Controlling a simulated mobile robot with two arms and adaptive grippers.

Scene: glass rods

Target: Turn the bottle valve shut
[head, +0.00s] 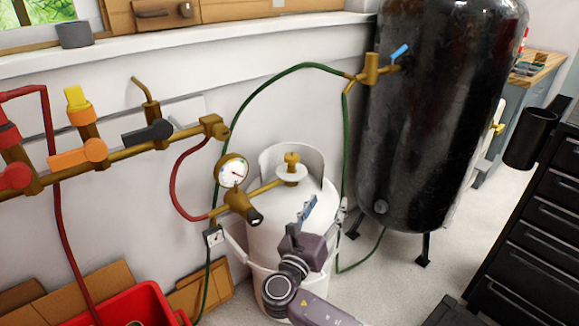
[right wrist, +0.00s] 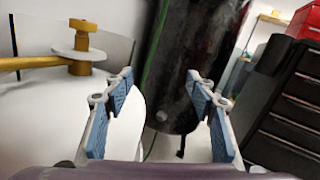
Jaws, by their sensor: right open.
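The white gas bottle (head: 268,222) stands against the wall. Its brass valve (head: 291,159) sits on top, above a pale disc (head: 291,175), inside a curved white collar. In the right wrist view the valve (right wrist: 84,25) is at the upper left, with the white bottle (right wrist: 50,110) below it. My right gripper (head: 325,208) is open and empty, in front of and to the right of the valve, apart from it. Its blue-padded fingers (right wrist: 161,85) point past the bottle towards the black tank. My left gripper is not in view.
A pressure gauge (head: 232,171) and brass regulator (head: 240,205) sit left of the valve. A green hose (head: 300,67) arches behind the bottle to the black tank (head: 430,120). A brass manifold (head: 120,152) runs along the wall. Black drawers (head: 530,220) stand right.

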